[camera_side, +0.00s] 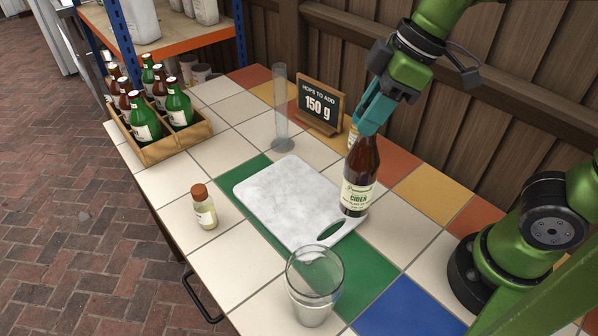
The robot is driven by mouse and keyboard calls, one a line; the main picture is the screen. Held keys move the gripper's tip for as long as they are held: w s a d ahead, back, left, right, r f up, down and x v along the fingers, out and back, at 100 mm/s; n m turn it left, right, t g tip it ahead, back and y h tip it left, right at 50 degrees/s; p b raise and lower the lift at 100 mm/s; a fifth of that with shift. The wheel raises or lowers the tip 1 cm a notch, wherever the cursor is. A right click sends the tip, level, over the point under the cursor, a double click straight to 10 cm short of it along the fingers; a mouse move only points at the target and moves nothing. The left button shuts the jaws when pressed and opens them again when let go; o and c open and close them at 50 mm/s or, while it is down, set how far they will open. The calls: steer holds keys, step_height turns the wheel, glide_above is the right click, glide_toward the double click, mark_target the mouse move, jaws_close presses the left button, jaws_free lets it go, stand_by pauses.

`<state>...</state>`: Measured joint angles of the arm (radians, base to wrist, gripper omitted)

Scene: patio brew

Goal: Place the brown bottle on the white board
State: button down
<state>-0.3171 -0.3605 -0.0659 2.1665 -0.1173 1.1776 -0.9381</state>
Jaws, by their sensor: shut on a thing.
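The brown bottle (359,180) has a pale label reading "Cider". It is upright or nearly so, with its base in front of the right edge of the white board in the picture. I cannot tell whether its base touches the board or hangs above it. The white board (290,200) lies flat on the tiled table, with a handle slot at its near right corner. My gripper (372,118) has teal fingers and is shut on the neck of the brown bottle from above. The fingers hide the bottle's top.
A wooden crate (172,150) of green and brown bottles stands at the left. A small container (353,137) is partly hidden behind the bottle.

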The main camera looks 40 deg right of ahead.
steer(key=w+a+f, duration=0.2)
steer(key=w, duration=0.4)
steer(key=w+a+f, duration=0.2)
steer(key=w, duration=0.3)
steer(key=shift+w+a+f, duration=0.25)
steer(key=shift+w+f, duration=0.05)
steer(key=shift+w, duration=0.1)
steer(key=shift+f, duration=0.2)
steer(key=c, duration=0.8)
jaws_free()
steer(key=shift+r, duration=0.1)
